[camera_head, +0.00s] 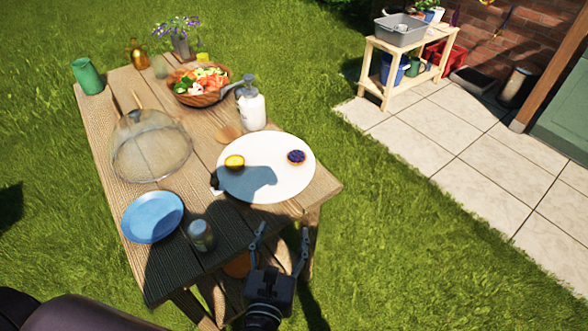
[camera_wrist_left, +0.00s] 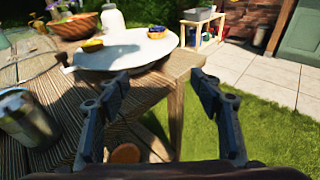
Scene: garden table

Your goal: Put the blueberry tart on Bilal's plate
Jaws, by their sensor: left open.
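The blueberry tart (camera_head: 297,157) is small and round with a dark top. It sits on the right part of a round white board or platter (camera_head: 285,190), and it also shows in the left wrist view (camera_wrist_left: 157,32). A blue plate (camera_head: 152,217), which looks empty, lies at the table's near left; no name is readable on it. My left gripper (camera_head: 283,231) is open and empty, off the table's near edge, short of the white platter and well apart from the tart. In the left wrist view its spread fingers (camera_wrist_left: 160,76) frame the table corner. My right gripper is not in view.
A yellow tart (camera_head: 234,162) shares the platter. A glass jar (camera_head: 201,236) stands near the front edge, beside the blue plate. A mesh dome (camera_head: 150,147), white pump bottle (camera_head: 251,106) and salad bowl (camera_head: 198,86) stand farther back. Grass lies right of the table.

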